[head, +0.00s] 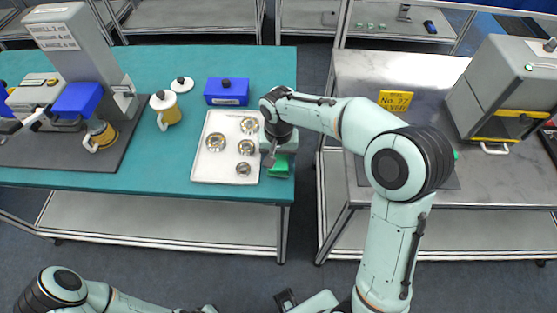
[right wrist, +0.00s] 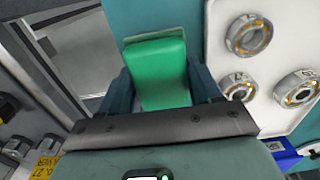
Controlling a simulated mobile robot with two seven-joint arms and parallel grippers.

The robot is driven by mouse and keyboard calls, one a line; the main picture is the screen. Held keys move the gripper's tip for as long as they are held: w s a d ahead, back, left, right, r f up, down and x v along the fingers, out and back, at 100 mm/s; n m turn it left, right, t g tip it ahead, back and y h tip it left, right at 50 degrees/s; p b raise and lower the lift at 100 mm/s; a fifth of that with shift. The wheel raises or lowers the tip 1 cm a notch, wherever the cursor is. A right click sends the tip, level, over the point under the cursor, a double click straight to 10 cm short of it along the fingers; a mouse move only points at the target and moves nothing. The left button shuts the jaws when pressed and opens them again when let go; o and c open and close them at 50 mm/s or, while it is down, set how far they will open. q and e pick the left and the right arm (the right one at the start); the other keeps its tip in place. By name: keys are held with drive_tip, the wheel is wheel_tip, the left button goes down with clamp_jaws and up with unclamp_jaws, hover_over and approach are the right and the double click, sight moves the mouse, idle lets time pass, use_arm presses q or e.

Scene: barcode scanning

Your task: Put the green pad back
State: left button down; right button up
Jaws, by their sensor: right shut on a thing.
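The green pad (head: 279,168) is at the right front corner of the teal table, just right of the white tray. My right gripper (head: 273,157) reaches down there from the right and is shut on the pad. In the right wrist view the green pad (right wrist: 160,72) sits between the two dark fingers of the right gripper (right wrist: 163,88). Whether the pad touches the table is hard to tell.
The white tray (head: 205,178) holds several metal rings close beside the pad. A blue box (head: 227,92) stands behind it. A white and yellow mug (head: 166,108) and a press machine (head: 75,50) stand left. A grey metal table (head: 370,75) stands right, across a gap.

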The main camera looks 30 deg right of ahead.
sight(278, 158)
drive_tip(key=shift+f, duration=0.5)
use_arm(q)
drive_tip(key=shift+s+f, duration=0.1)
drive_tip(key=shift+f, duration=0.05)
use_arm(e)
drive_tip(key=shift+f, duration=0.1)
drive_tip(key=shift+f, duration=0.15)
drive_tip(key=o, duration=0.8)
drive_tip(key=shift+o, duration=0.2)
drive_tip(key=shift+r, duration=0.35)
use_arm(q)
drive_tip(key=shift+w+r+p, duration=0.35)
drive_tip(key=shift+r+p, duration=0.05)
drive_tip(key=shift+r, duration=0.15)
drive_tip(key=shift+w+r+p, duration=0.3)
drive_tip(key=shift+r+p, duration=0.05)
drive_tip(key=shift+r, duration=0.15)
use_arm(e)
wheel_tip(278, 158, up, 12)
